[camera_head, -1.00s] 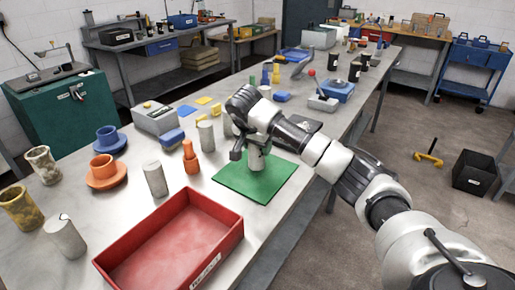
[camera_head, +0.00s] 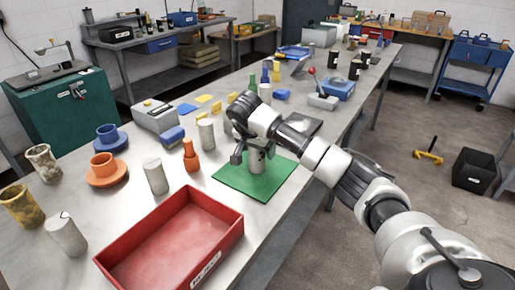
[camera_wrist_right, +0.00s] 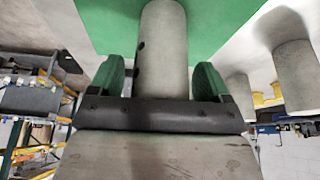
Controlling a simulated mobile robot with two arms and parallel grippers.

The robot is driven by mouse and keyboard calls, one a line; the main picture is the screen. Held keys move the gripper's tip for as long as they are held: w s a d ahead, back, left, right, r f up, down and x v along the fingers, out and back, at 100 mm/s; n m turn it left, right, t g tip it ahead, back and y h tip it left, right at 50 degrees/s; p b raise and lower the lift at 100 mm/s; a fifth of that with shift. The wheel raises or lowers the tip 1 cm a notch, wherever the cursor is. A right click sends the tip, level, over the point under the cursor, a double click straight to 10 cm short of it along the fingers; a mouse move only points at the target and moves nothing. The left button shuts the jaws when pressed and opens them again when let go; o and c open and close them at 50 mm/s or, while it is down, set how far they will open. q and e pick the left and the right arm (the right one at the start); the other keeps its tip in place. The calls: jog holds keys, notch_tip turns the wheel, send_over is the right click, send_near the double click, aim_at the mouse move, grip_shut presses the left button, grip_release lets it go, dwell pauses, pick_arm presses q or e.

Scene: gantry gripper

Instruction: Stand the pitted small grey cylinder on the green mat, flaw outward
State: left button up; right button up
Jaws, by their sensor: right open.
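The small grey cylinder (camera_head: 257,163) stands upright on the green mat (camera_head: 240,184). In the right wrist view the cylinder (camera_wrist_right: 164,50) rises from the mat (camera_wrist_right: 100,28) between my fingers, with dark pits on its left side. My right gripper (camera_head: 256,153) is over the mat, its fingers on either side of the cylinder. In the wrist view the right gripper (camera_wrist_right: 160,82) is open, with a gap between each finger and the cylinder. Part of the cylinder is hidden by the gripper in the head view. My left gripper is not in view.
A red tray (camera_head: 236,222) lies in front of the mat. Other grey cylinders stand left of it (camera_head: 155,177), (camera_head: 206,134), and a marked one (camera_head: 66,236) at the near left. An orange bottle-shaped piece (camera_head: 191,157) stands left of the mat. A dark plate lies behind the arm.

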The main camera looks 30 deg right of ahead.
jog(key=v, duration=1.2)
